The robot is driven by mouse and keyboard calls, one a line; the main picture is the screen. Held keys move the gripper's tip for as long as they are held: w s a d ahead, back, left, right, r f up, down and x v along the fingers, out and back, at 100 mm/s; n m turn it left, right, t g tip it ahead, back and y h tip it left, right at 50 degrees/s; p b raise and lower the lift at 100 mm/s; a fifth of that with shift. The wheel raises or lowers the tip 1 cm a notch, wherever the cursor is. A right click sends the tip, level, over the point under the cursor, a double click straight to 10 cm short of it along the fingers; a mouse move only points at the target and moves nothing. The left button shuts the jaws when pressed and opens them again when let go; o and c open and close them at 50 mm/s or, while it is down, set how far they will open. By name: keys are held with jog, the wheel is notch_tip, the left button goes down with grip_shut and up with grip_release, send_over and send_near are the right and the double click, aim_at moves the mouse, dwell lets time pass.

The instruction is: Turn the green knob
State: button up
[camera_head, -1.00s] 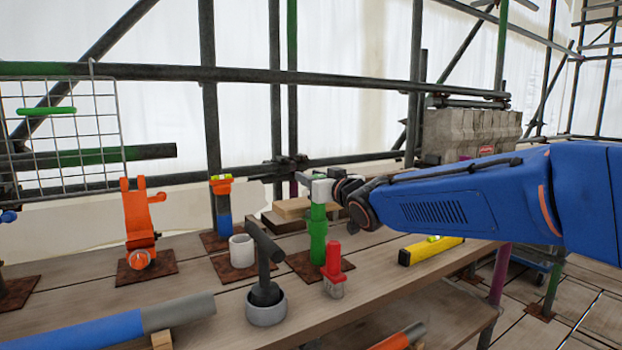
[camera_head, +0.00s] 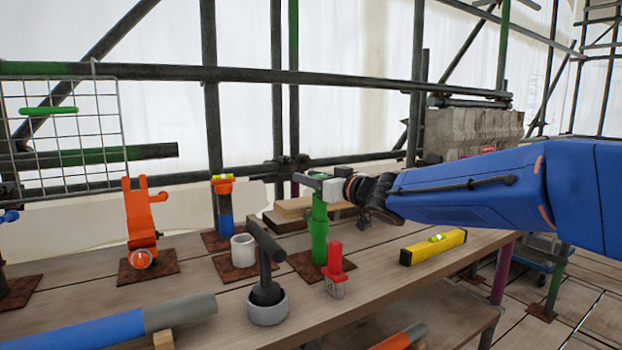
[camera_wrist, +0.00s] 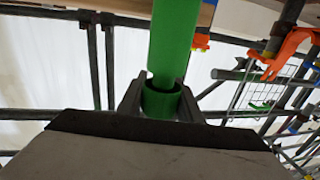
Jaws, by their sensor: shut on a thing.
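The green knob (camera_wrist: 160,101) is a short, wide ring at the end of a green post (camera_head: 319,240). The post stands upright on a rusty plate on the wooden bench. My gripper (camera_head: 318,182) reaches in from the right at the top of the post, with its fingers pointing left. The wrist view shows my gripper (camera_wrist: 160,103) shut on the knob, one dark jaw on each side. In the head view the knob is mostly hidden behind my gripper.
A black T-handle in a grey cup (camera_head: 266,310) and a red-handled object (camera_head: 334,268) stand close in front. A white cup (camera_head: 243,250) is to the left. A yellow level (camera_head: 433,248) lies to the right. An orange bracket (camera_head: 138,220) and wire mesh (camera_head: 95,110) are further left.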

jog(key=shift+s+a+n+g+y, duration=0.15)
jog(key=shift+s+n+g+y, duration=0.55)
jog(key=shift+n+g, duration=1.35)
jog(key=shift+s+a+n+g+y, duration=0.25)
jog(key=shift+n+g+y, duration=0.95)
jog(key=shift+g, duration=1.55)
jog(key=shift+s+a+n+g+y, duration=0.1)
jog(key=shift+s+n+g+y, duration=0.5)
jog(key=shift+n+g, duration=1.5)
jog(key=shift+m+g, duration=0.25)
jog(key=shift+g, duration=0.15)
jog(key=o, duration=1)
jog(key=shift+o, duration=0.2)
jog(key=w+d, duration=0.1)
jog(key=d, duration=1.6)
jog(key=shift+w+d, duration=0.15)
jog(key=shift+w, duration=0.25)
